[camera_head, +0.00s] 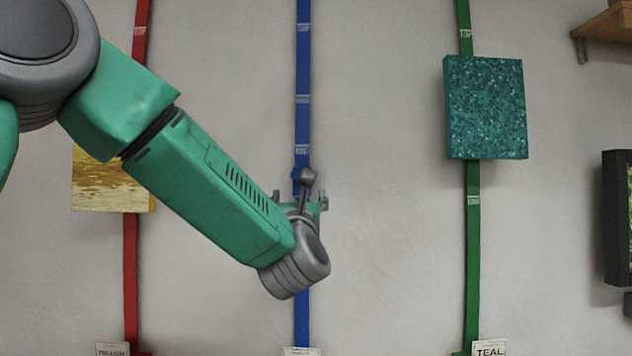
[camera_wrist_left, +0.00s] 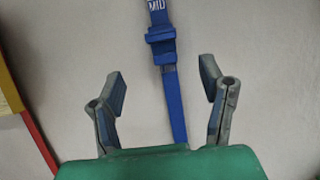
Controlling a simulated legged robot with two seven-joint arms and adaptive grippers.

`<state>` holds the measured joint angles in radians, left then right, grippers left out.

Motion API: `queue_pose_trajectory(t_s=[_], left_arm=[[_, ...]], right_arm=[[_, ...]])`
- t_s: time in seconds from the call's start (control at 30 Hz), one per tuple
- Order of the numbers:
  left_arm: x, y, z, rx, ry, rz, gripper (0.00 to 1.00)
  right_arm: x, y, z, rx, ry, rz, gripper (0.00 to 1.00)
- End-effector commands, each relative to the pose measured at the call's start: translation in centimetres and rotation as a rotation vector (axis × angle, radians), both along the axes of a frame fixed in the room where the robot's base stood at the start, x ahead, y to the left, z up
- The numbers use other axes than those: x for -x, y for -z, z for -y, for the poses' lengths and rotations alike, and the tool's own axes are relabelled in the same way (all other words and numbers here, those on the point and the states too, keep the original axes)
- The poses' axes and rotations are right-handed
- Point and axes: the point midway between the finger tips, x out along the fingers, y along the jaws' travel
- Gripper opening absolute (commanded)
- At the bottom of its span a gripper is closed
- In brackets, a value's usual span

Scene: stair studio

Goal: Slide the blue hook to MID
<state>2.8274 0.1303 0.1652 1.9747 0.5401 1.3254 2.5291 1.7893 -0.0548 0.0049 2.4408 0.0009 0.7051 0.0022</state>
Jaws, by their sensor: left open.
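The blue hook (camera_head: 297,184) sits on the vertical blue rail (camera_head: 303,65) on the wall, just below a white mark. The mark reads MID in the left wrist view, where the blue hook (camera_wrist_left: 161,46) lies a little under it. My left gripper (camera_head: 301,197) is at the rail by the hook, partly hidden behind its own wrist. In the left wrist view my left gripper (camera_wrist_left: 163,74) is open, with its fingers on either side of the rail below the hook. Nothing is between the fingertips except the rail behind them. My right gripper is not in view.
A red rail (camera_head: 131,265) with a yellow picture (camera_head: 95,185) is at left. A green rail (camera_head: 473,270) bears a teal picture (camera_head: 487,108) at right. A dark frame (camera_head: 615,215) and a wooden shelf (camera_head: 605,25) are at far right. Wall between rails is bare.

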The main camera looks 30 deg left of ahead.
Motion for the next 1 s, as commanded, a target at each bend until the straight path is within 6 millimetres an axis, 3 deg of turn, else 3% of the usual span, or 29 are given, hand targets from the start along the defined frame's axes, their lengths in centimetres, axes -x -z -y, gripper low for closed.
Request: queue_pose_trajectory(t_s=[0.53, 0.73, 1.0], left_arm=[[-8.4, -4.0, -5.4, -0.004, 0.0, -0.006, 0.64], [-9.9, -4.6, -6.3, -0.004, 0.0, -0.006, 0.64], [-10.1, -4.7, -6.3, -0.004, 0.001, -0.006, 0.64]], right_arm=[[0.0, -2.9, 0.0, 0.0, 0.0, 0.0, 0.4], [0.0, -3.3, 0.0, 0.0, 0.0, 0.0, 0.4], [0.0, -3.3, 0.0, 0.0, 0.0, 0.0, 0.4]])
